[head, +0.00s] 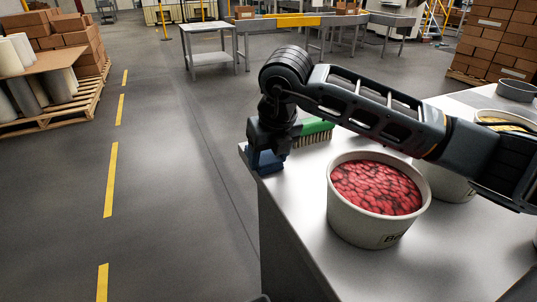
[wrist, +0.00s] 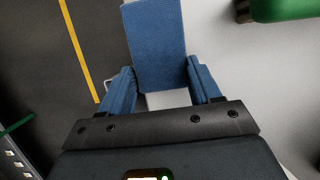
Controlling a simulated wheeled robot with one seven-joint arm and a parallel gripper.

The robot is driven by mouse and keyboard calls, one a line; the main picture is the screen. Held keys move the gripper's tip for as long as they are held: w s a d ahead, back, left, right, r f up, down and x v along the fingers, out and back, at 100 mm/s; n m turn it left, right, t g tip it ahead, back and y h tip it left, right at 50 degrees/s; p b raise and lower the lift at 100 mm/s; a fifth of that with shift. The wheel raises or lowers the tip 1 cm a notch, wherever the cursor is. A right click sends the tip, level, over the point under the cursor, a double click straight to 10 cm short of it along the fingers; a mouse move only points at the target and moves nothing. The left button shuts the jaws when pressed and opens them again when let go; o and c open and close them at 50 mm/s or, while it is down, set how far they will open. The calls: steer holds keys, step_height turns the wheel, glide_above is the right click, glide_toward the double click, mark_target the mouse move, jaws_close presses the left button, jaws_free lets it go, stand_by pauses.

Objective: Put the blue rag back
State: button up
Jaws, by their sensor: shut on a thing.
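The blue rag (wrist: 156,42) lies between the two blue fingers of my gripper (wrist: 161,84) in the wrist view, reaching past their tips. My gripper is shut on it. In the head view my gripper (head: 265,150) points down at the table's far left corner, and blue (head: 268,164) shows just under it. Rag and fingers are hard to tell apart there. The rag is at the table's edge, with dark floor beyond it. I cannot tell whether it touches the table top.
A green brush (head: 316,130) lies on the white table (head: 300,215) just right of my gripper. A tub of red candies (head: 378,198) stands nearer, with another tub (head: 452,183) behind my forearm. A grey round pan (head: 516,91) sits far right. The table's left edge drops to open floor.

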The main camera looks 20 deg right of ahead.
steer(key=shift+f, duration=0.2)
steer(key=o, duration=1.2)
steer(key=shift+o, duration=0.2)
steer(key=shift+r, duration=0.2)
steer(key=v, duration=1.2)
